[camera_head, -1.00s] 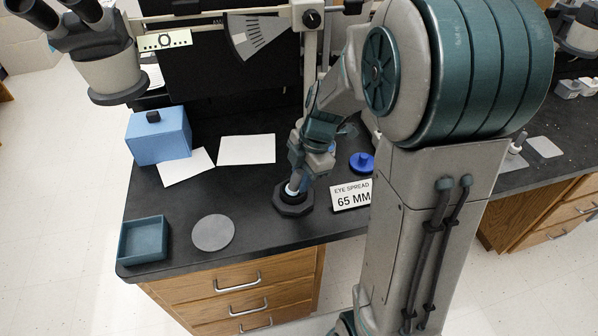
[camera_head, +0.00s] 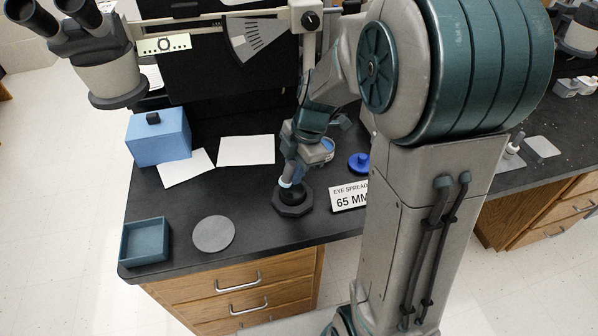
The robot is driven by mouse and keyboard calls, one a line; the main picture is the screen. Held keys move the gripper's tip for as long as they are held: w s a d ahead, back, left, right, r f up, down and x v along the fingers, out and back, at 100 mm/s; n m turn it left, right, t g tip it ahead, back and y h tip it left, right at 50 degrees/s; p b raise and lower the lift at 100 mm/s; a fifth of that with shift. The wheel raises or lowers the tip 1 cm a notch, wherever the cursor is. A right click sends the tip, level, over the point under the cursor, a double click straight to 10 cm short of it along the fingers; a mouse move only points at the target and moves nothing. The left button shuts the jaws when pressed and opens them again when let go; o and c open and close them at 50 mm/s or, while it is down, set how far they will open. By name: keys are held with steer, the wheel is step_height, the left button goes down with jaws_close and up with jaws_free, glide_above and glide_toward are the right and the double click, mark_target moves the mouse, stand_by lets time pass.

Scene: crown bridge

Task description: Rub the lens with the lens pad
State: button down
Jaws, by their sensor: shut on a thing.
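A dark octagonal holder (camera_head: 281,209) stands on the black bench top near its front edge. Its dark round middle, where the lens appears to sit, is mostly covered. My gripper (camera_head: 288,180) points down over this holder and is shut on a small piece with a pale blue-white part (camera_head: 286,184), apparently the lens pad. The piece is at or just above the holder; I cannot tell whether it touches the lens. The fingers hide most of the piece.
A sign reading 65 MM (camera_head: 348,196) and a blue knobbed disc (camera_head: 360,164) stand right of the holder. A grey round mat (camera_head: 213,234), an open teal tray (camera_head: 145,241), a blue box (camera_head: 158,140) and white papers (camera_head: 246,151) lie left. A microscope (camera_head: 104,73) overhangs the back left.

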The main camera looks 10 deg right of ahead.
steer(key=shift+a+r+p, duration=0.35)
steer(key=shift+r+p, duration=0.05)
steer(key=shift+r, duration=0.5)
steer(key=shift+a+p+v, duration=0.15)
steer(key=shift+p+v, duration=0.35)
steer(key=shift+v, duration=0.4)
steer(key=shift+a+p+v, duration=0.2)
steer(key=shift+p+v, duration=0.3)
steer(key=shift+v, duration=0.35)
steer(key=shift+w+r, duration=0.1)
